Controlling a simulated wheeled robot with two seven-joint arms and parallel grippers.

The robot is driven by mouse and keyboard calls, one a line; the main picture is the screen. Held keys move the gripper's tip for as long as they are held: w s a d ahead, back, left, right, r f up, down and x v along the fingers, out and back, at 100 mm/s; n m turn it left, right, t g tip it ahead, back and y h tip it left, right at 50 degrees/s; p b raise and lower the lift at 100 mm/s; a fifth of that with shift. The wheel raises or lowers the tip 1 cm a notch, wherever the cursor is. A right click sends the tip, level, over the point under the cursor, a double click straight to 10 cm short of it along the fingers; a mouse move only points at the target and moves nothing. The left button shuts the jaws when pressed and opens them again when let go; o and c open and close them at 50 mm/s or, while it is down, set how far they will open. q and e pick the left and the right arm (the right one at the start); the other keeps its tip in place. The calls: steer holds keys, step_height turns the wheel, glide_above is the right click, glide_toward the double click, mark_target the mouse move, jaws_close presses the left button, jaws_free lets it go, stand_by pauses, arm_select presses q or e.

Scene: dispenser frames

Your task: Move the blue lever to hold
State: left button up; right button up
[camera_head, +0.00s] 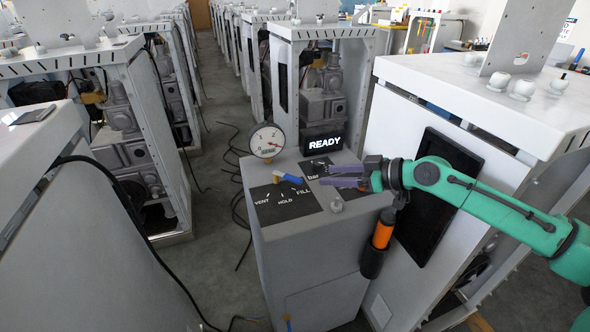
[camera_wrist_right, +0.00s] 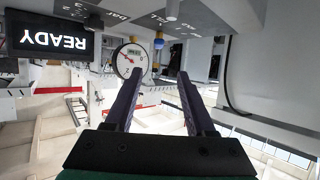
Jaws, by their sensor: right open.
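The blue lever (camera_head: 290,179) sits on a dark panel (camera_head: 274,212) marked VENT, HOLD and FILL on top of the grey dispenser (camera_head: 310,245). Its blue part points right, toward the FILL side; its yellow part is at the left end. It also shows small in the wrist view (camera_wrist_right: 159,43), beyond the fingertips. My right gripper (camera_head: 324,176) is open and empty, to the right of the lever and apart from it, over the panel marked bar. The wrist view shows the gap between the fingers (camera_wrist_right: 160,73) empty. My left gripper is not in view.
A round gauge (camera_head: 266,142) stands behind the lever, and a READY display (camera_head: 324,143) behind my gripper. An orange and black cylinder (camera_head: 382,236) hangs at the dispenser's right. A tall white cabinet (camera_head: 455,85) stands close on the right.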

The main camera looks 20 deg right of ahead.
mark_target(288, 175)
steer(key=p+x, duration=0.2)
steer(key=x, duration=0.9)
steer(key=shift+w+f+p, duration=0.1)
steer(key=shift+w+p, duration=0.2)
steer(key=shift+w, duration=0.05)
steer(key=shift+w+a+f, duration=0.15)
steer(key=shift+a+f, duration=0.05)
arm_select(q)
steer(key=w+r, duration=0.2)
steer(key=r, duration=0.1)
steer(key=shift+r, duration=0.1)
arm_select(e)
steer(key=shift+c, duration=0.6)
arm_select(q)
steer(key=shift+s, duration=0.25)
arm_select(e)
jaws_close()
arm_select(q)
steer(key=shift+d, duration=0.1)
